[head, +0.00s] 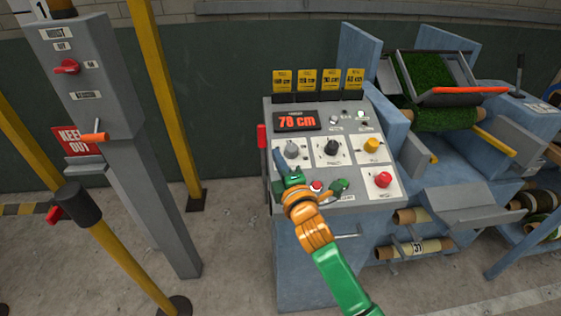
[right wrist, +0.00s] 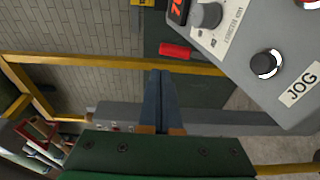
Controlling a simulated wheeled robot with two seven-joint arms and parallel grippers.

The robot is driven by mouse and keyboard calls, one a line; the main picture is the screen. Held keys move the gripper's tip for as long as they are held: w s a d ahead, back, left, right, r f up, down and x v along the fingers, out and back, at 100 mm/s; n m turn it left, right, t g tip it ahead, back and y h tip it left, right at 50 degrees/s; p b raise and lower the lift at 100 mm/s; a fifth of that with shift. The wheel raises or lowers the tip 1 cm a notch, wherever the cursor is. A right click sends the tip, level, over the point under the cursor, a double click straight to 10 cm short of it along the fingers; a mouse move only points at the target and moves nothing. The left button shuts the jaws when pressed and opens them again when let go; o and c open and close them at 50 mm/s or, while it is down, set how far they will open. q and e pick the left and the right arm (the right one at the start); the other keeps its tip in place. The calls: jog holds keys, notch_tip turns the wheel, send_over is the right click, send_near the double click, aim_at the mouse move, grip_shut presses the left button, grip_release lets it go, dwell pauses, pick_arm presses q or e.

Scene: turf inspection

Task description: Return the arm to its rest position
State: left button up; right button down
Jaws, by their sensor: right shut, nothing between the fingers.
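My right arm comes in from the bottom of the head view, green with an orange wrist. My right gripper (head: 278,158) is over the left part of the control console's sloping panel (head: 375,192), close to the grey knob (head: 291,149). In the right wrist view its two blue fingers (right wrist: 161,76) lie together with nothing between them. They point past the console's side, near a red part (right wrist: 175,50) on its edge. I cannot tell whether the fingers touch the panel. My left gripper is not in view.
The console display (head: 297,121) reads 70 cm. Its panel carries a black knob (head: 332,147), a yellow knob (head: 371,144) and a red button (head: 383,180). A grey post (head: 150,190) and yellow poles stand left. A turf machine (head: 450,150) stands right. Open floor (head: 232,230) lies between post and console.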

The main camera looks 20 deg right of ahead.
jog(key=s+a+f+m+g+y, duration=0.1)
jog(key=s+f+m+g, duration=0.6)
jog(key=s+f, duration=0.6)
jog(key=s+a+f+m+g+y, duration=0.15)
jog(key=s+f+m+g, duration=0.65)
jog(key=s, duration=0.9)
jog(key=s+f, duration=0.3)
jog(key=f, duration=1.5)
jog(key=s+d+f+g, duration=0.1)
jog(key=s+d+f, duration=0.1)
jog(key=s+f, duration=0.7)
jog(key=s+h, duration=0.1)
jog(key=s, duration=0.2)
jog(key=shift+f+g, duration=0.4)
jog(key=shift+s, duration=0.15)
